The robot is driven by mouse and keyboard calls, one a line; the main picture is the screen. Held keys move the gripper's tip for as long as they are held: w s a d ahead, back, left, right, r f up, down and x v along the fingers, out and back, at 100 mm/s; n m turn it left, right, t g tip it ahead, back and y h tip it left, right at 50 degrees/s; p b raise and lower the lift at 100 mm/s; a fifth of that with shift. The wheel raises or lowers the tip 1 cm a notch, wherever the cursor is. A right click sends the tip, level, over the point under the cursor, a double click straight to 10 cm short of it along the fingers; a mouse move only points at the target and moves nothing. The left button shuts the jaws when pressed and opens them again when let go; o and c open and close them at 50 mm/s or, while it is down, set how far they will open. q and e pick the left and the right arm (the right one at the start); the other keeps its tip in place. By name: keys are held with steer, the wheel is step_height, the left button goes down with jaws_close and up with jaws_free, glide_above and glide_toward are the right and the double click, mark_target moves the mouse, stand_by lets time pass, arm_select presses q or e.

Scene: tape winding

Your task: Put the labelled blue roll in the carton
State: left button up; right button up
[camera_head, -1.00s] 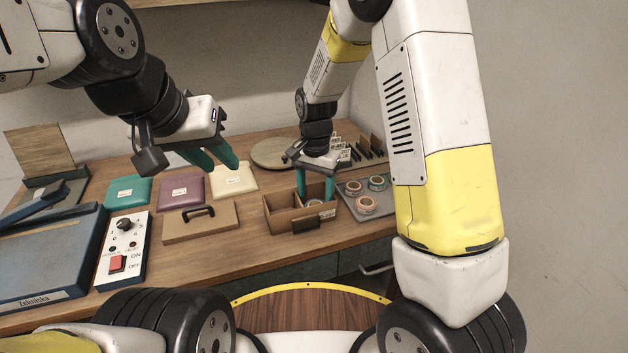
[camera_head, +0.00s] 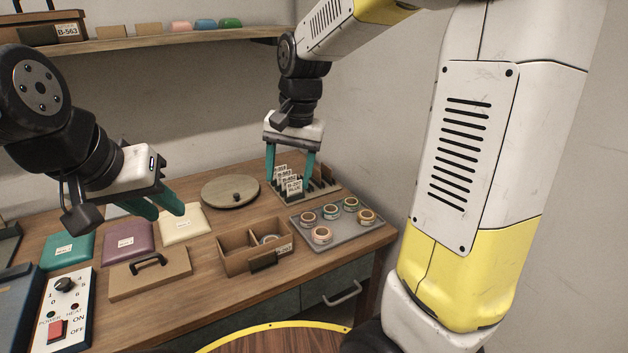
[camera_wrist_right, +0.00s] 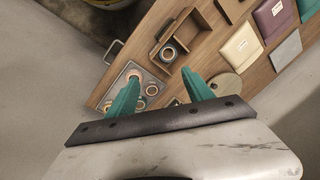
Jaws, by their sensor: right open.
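The open brown carton (camera_head: 228,263) has two compartments, and a roll (camera_head: 268,240) lies in its right one. The roll also shows inside the carton in the right wrist view (camera_wrist_right: 169,52). Its colour and any label are too small to tell. Several other rolls sit on a grey tray (camera_head: 338,238) to the right; their labels cannot be read. My right gripper (camera_head: 291,177) is open and empty, raised behind the carton and tray in front of the card rack. My left gripper (camera_head: 167,213) is open and empty, above the pouches.
A card rack (camera_head: 318,190) stands at the back right, beside a round wooden disc (camera_head: 230,190). A brown lid (camera_head: 150,273) with a black handle lies left of the carton. Teal, purple and cream pouches lie behind it. A control box (camera_head: 65,310) is at front left.

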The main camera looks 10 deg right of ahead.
steer(key=s+d+r+n+t, duration=0.2)
steer(key=s+d, duration=0.1)
steer(key=s, duration=0.4)
steer(key=s+d+r+n+t, duration=0.2)
steer(key=s+d+r, duration=0.1)
steer(key=s, duration=0.5)
steer(key=shift+d+t+y, duration=0.3)
steer(key=shift+d, duration=0.15)
